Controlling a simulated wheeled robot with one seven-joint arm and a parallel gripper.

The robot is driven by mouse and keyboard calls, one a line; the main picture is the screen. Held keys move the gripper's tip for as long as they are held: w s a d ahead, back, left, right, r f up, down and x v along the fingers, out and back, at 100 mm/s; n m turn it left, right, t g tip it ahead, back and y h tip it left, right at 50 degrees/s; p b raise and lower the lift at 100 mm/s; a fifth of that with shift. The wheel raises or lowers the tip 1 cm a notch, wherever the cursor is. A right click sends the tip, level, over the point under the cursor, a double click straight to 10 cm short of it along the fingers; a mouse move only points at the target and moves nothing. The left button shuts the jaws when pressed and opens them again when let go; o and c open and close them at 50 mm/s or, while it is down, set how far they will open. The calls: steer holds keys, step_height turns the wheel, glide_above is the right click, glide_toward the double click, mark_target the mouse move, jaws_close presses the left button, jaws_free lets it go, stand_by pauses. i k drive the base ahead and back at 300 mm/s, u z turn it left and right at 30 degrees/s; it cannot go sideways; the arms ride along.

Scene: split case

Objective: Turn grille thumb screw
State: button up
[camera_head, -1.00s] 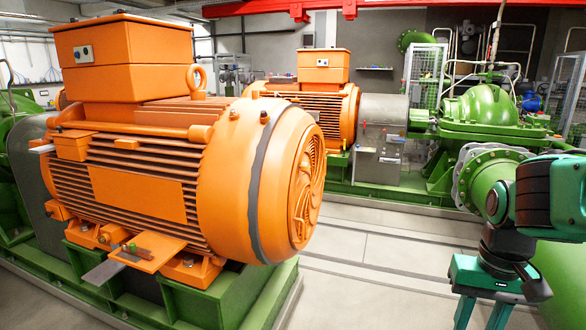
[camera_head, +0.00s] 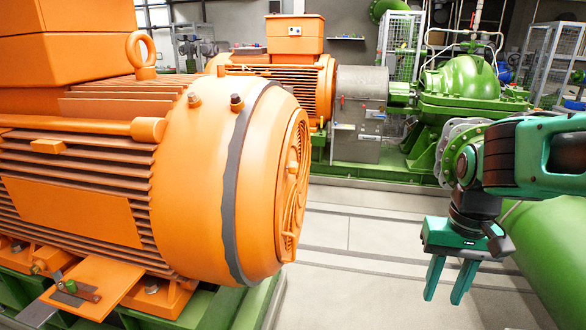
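The large orange motor (camera_head: 190,190) fills the left half of the view. The round grille (camera_head: 293,185) is on its right end and shows at a steep angle, so most of its face is hidden. I cannot make out a thumb screw on the grille. Two small bolt-like knobs, one on the left (camera_head: 194,99) and one on the right (camera_head: 237,102), stand on top of the motor's end housing. My gripper (camera_head: 444,299) hangs at the lower right, fingers pointing down. The fingers are apart with nothing between them. It is well to the right of the grille and touches nothing.
A second orange motor (camera_head: 290,85) and a green pump (camera_head: 460,85) stand behind. A big green pipe (camera_head: 550,225) runs along the right, near my arm. Pale floor (camera_head: 365,235) lies open between the motor and my gripper. An orange plate (camera_head: 95,285) juts out at lower left.

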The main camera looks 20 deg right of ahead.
mark_target(292, 167)
steer(key=z, duration=0.4)
steer(key=k, duration=1.1)
steer(key=z, duration=0.95)
steer(key=i, duration=0.9)
steer(key=u, duration=0.5)
